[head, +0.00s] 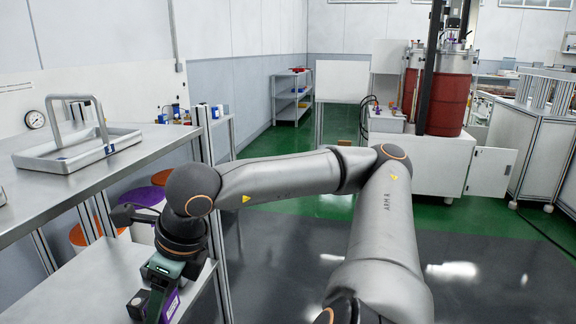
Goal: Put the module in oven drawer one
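My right arm reaches in from the bottom, right of centre, bends at a high elbow and comes down over a lower shelf at the left. Its dark green gripper (160,285) points down at that shelf. A small dark block with purple faces, likely the module (172,307), is at the fingers; a dark part with a purple patch shows just left of them. A finger covers part of it, and I cannot tell whether the gripper is closed on it or only around it. My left gripper is out of view. No oven drawer can be made out.
A steel bench (60,195) at left carries a grey handled tray (75,150) and a gauge (35,119). Its lower shelf (95,275) is under my gripper. Buckets (85,236) stand behind it. Red drums (448,103) stand at the back. The dark floor (480,270) is clear at right.

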